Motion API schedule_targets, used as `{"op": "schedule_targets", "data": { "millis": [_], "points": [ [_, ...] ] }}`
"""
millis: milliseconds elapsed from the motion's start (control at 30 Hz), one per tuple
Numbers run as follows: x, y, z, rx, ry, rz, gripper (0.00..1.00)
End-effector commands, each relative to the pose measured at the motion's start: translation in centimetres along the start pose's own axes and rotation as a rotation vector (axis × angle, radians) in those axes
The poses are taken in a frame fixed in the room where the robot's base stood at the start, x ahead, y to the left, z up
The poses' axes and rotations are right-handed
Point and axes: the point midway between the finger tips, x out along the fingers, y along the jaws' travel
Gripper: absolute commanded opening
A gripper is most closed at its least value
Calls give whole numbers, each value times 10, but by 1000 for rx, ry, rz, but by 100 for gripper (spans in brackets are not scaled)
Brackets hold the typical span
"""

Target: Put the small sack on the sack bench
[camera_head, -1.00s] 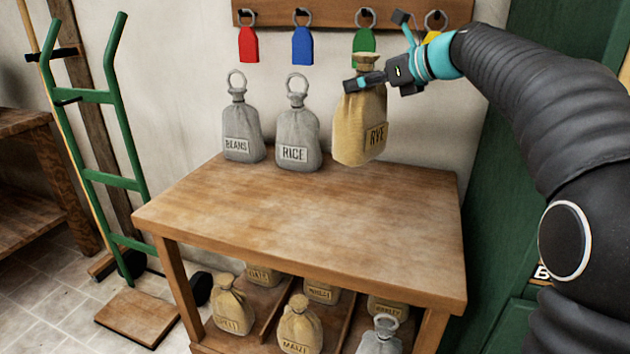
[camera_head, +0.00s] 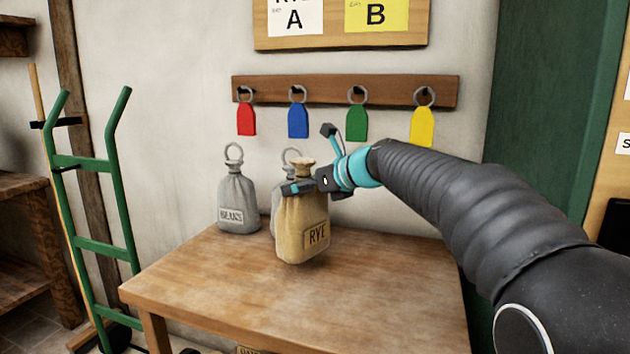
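The small tan sack (camera_head: 298,235) is labelled RYE and hangs upright from my gripper (camera_head: 308,186), which is shut at its neck. The sack is over the sack bench (camera_head: 390,290), a wooden table. Its base looks close to the bench top, but I cannot tell whether it touches. The sack partly hides a grey sack (camera_head: 292,160) with a ring on top, standing behind it. A grey sack labelled BEANS (camera_head: 238,203) stands at the back left of the bench.
A wooden rail (camera_head: 330,91) on the wall holds red, blue, green and yellow tags. A green hand truck (camera_head: 95,161) stands left of the bench. The bench's front and right areas are clear. A green door or panel (camera_head: 545,110) is at the right.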

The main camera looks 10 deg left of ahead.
Motion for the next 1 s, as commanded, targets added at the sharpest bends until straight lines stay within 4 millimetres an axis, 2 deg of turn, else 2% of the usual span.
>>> {"op": "schedule_targets", "data": {
  "millis": [167,400,833,867,900,1000],
  "points": [
    [3,0,-6,-1,-4,-2,20],
    [14,0,-32,0,-4,-1,20],
    [15,0,-36,-2,-5,-2,20],
    [17,0,-39,0,0,0,95],
    [17,0,-39,0,0,0,100],
    [17,0,-39,0,0,0,100]
  ]
}}
